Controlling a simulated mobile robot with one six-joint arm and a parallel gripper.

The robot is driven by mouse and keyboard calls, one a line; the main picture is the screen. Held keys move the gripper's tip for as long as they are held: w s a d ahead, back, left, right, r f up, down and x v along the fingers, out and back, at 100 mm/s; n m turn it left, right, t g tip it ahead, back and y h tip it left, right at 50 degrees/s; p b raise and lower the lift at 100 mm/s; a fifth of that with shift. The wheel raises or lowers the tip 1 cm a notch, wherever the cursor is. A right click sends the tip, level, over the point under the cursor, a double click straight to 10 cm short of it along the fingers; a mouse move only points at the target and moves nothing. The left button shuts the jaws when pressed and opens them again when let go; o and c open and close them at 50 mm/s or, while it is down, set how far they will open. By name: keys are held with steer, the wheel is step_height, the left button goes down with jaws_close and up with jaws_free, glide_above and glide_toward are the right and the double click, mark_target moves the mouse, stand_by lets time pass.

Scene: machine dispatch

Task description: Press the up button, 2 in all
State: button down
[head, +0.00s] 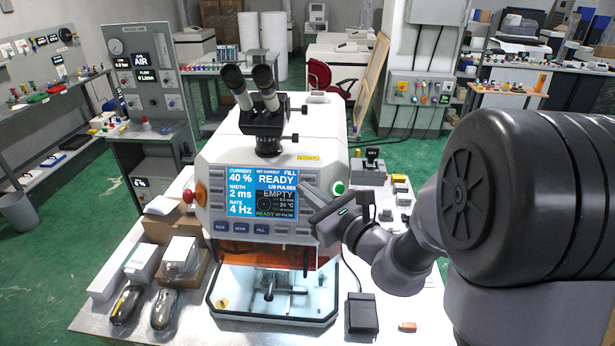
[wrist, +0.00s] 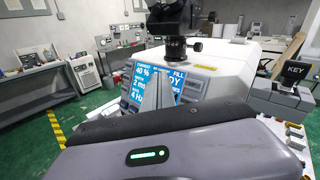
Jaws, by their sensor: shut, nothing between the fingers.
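The white machine (head: 270,135) stands on the table with its blue screen (head: 262,192) lit. The screen reads current 40 %, width 2 ms, rate 4 Hz, READY and EMPTY. Grey keys (head: 217,190) line the screen's left side, and others stand on its right side. I cannot read which key is the up button; it may be behind my gripper. My gripper (head: 309,190) is shut and empty, in front of the panel at the screen's right edge. In the wrist view its fingers (wrist: 153,82) cover part of the screen (wrist: 143,82). I cannot tell whether they touch a key.
Eyepieces (head: 250,88) rise above. A KEY switch block (head: 372,160) stands right. Boxes (head: 180,255) and a black pedal (head: 361,312) are on the table.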

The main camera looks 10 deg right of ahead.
steer(key=b, duration=0.2)
glide_toward(301, 176)
steer(key=shift+a+r+x, duration=0.15)
steer(key=shift+a+x, duration=0.05)
steer(key=shift+x, duration=1)
steer(key=shift+a+r+x, duration=0.1)
steer(key=shift+a+x, duration=0.1)
steer(key=shift+x, duration=0.95)
steer(key=shift+s, duration=0.1)
steer(key=shift+w+d+f, duration=0.15)
steer(key=shift+w+f, duration=0.05)
steer(key=shift+w, duration=0.15)
steer(key=shift+w+d+f, duration=0.1)
steer(key=shift+w+f, duration=0.05)
steer(key=shift+w, duration=0.15)
stand_by(0.6)
steer(key=shift+s, duration=0.1)
steer(key=shift+s+a+r, duration=0.25)
steer(key=shift+s+r, duration=0.1)
steer(key=shift+s, duration=0.25)
steer(key=shift+s+a+r, duration=0.25)
steer(key=shift+s+r, duration=0.1)
steer(key=shift+s, duration=0.35)
steer(key=shift+s+a+r, duration=0.25)
steer(key=shift+s+r, duration=0.15)
steer(key=shift+s, duration=0.35)
steer(key=shift+s+a+r, duration=0.2)
steer(key=shift+s+r, duration=0.15)
steer(key=shift+s, duration=0.35)
